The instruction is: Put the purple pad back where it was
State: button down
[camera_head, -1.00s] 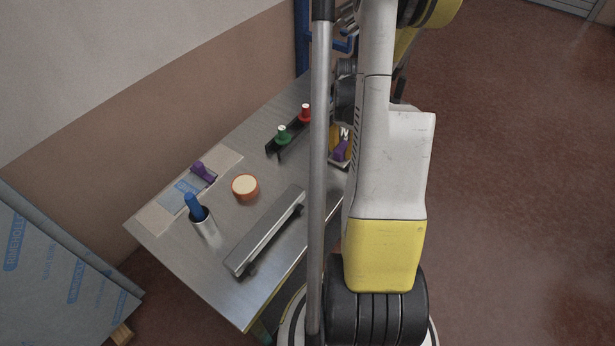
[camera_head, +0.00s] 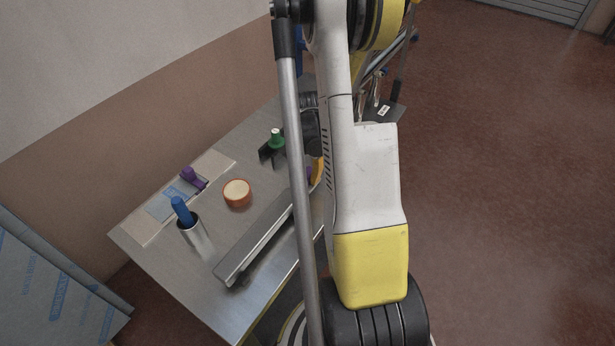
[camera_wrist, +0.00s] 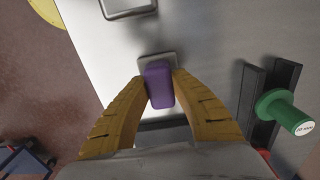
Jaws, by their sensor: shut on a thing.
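In the wrist view, the purple pad (camera_wrist: 158,86) is between the two yellow fingers of my gripper (camera_wrist: 160,79), which is shut on it. A small light grey plate (camera_wrist: 157,58) shows just beyond the pad, over the metal table. I cannot tell whether pad and plate touch. In the head view, my arm hides most of the gripper; only a sliver of purple (camera_head: 309,174) shows beside the rail. Another purple piece (camera_head: 190,175) lies on a pale board (camera_head: 216,163) at the table's left side.
The metal table (camera_head: 243,313) holds a blue-handled tool in a metal cup (camera_head: 195,240), an orange-rimmed round tub (camera_head: 237,194) and a long metal bar (camera_head: 250,246). A green knob (camera_wrist: 291,111) stands on a black rack (camera_wrist: 252,100) right of my gripper. A wall borders the table's far left.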

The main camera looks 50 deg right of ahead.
aim_at(308, 172)
jog(key=shift+f, duration=0.2)
jog(key=c, duration=1.2)
grip_release()
jog(key=shift+r, duration=0.1)
jog(key=shift+r, duration=0.1)
notch_tip(308, 172, up, 12)
jog(key=p, duration=0.6)
jog(key=w+a+r+n+t, duration=0.1)
jog(key=w+a+r+n, duration=0.25)
jog(key=a+r, duration=0.35)
jog(key=s+a+r+n+t, duration=0.2)
jog(key=a+r+n, duration=0.1)
jog(key=a, duration=0.5)
jog(key=s+a+r+n+t, duration=0.1)
jog(key=a+r+n+t, duration=0.1)
jog(key=a+r+n, duration=0.2)
jog(key=s+a+r+n+t, duration=0.2)
jog(key=a+r+n, duration=0.2)
jog(key=a, duration=0.9)
jog(key=shift+s+r+n, duration=0.15)
jog(key=shift+s+n, duration=0.2)
jog(key=shift+n, duration=0.9)
